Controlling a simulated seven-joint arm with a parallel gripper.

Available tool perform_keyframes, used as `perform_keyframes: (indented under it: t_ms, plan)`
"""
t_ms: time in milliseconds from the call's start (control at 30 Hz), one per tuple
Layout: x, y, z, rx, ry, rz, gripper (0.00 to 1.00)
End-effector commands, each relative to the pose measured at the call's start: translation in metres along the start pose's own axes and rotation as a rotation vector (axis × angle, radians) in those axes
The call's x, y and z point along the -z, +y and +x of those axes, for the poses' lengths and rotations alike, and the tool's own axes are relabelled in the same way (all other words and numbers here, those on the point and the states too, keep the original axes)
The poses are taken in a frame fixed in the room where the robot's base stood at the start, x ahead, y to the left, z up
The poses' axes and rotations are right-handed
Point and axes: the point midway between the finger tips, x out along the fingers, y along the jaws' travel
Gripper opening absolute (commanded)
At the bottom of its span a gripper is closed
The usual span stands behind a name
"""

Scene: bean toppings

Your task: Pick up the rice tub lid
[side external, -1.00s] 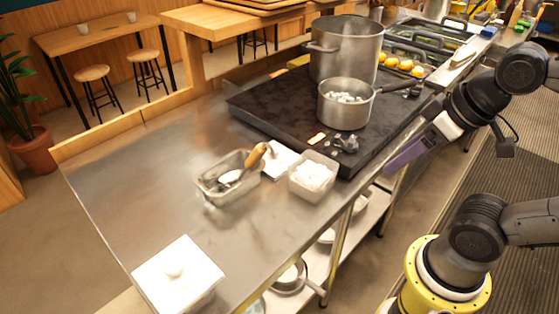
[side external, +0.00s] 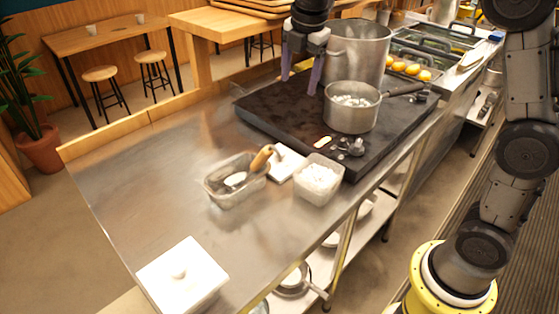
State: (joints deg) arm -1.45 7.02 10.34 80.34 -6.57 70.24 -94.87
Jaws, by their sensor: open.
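My gripper (side external: 299,84) points down above the black stove slab, left of the tall pot. Its two purple fingers are apart with nothing between them. It is far from the lid, toward the back of the counter.
A tall pot (side external: 357,50) and a smaller pan with white pieces (side external: 350,117) stand on the black stove (side external: 270,108). A metal tray with a wooden-handled scoop (side external: 238,192) and a small tub of white pieces (side external: 318,184) lie mid-counter. The counter's left part (side external: 135,190) is clear.

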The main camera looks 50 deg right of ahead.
Motion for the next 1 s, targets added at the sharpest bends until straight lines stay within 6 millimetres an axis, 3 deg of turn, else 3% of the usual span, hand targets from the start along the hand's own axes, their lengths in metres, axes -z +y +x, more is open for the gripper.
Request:
perform_keyframes:
  t_ms: [33, 133, 300, 567, 800, 1000]
  plan:
    - [0.001, 0.014, 0.022, 0.036, 0.001, -0.031, 0.74]
    - [0.003, 0.033, 0.057, 0.085, 0.003, -0.056, 0.74]
    - [0.009, 0.041, 0.105, 0.159, 0.012, -0.067, 0.74]
    - [0.013, 0.033, 0.140, 0.197, 0.018, -0.072, 0.74]
    - [0.013, 0.025, 0.184, 0.194, 0.018, -0.070, 0.74]
    - [0.014, 0.021, 0.203, 0.192, 0.017, -0.070, 0.74]
